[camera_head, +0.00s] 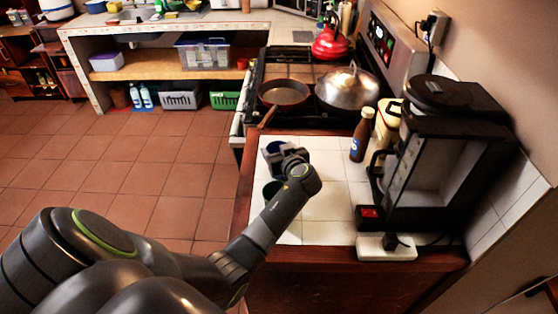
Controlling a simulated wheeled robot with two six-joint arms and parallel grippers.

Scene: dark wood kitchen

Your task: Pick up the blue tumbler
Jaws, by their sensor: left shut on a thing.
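My left arm reaches in from the lower left over the white tiled counter (318,228). My left gripper (278,156) is shut on the blue tumbler (273,146), at the counter's left edge. The gripper hides much of the tumbler, and I cannot tell whether the tumbler touches the tiles. A dark green cup (268,190) stands nearer to me, partly hidden behind my arm. My right gripper is not in view.
A brown bottle (361,137) and a black coffee machine (440,150) stand to the right. A power strip (386,247) lies at the front. Behind is the stove with a pan (284,92), a lidded pan (347,88) and a red kettle (331,43). The middle tiles are clear.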

